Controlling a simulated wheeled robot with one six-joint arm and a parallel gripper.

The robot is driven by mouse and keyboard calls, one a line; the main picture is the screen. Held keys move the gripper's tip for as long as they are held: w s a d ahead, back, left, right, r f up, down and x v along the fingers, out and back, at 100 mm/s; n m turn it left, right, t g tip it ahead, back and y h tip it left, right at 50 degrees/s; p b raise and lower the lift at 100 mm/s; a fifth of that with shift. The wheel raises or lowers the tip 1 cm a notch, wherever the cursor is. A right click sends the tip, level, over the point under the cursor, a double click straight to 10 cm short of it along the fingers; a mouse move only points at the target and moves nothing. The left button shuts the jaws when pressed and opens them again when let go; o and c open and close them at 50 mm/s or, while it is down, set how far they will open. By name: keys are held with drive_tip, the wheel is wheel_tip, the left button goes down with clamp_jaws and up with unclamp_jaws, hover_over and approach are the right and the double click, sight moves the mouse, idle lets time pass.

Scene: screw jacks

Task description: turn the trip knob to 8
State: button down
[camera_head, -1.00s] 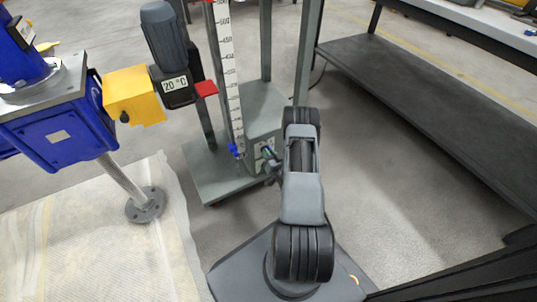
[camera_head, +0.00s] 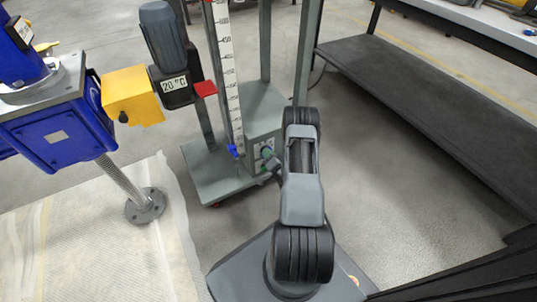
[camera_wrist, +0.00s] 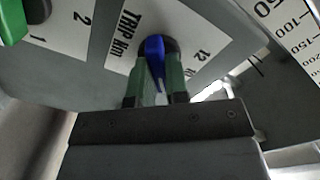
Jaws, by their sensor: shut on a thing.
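The trip knob (camera_wrist: 153,49) is a blue pointer-shaped grip on a dark round base in the wrist view. It sits on a white plate (camera_wrist: 118,40) marked "TRIP Nm", with 12 and a partly hidden number to its right. My gripper (camera_wrist: 159,84) has its two green-padded fingers shut around the blue grip. The fingers and gripper body cover the lower part of the dial. The 8 is not visible, and I cannot tell which number the knob points to. In the head view my gripper (camera_head: 270,160) is small, at the low grey box on the stand.
A green knob (camera_wrist: 12,20) with a scale showing 1 and 2 lies left in the wrist view. A white ruler (camera_head: 228,70) stands left of my arm. A blue gearbox (camera_head: 60,130), yellow block (camera_head: 132,95) and motor (camera_head: 165,40) are farther left. A dark shelf (camera_head: 430,100) is right.

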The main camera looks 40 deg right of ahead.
drive_tip(key=shift+d+r, duration=0.1)
drive_tip(key=c, duration=1.1)
unclamp_jaws()
drive_tip(key=s+p, duration=0.1)
drive_tip(key=s, duration=0.3)
drive_tip(key=s+a+p, duration=0.1)
drive_tip(key=s, duration=0.4)
drive_tip(key=s+a+p, duration=0.1)
drive_tip(key=s, duration=0.3)
drive_tip(key=shift+s+p, duration=0.3)
drive_tip(key=shift+p, duration=0.1)
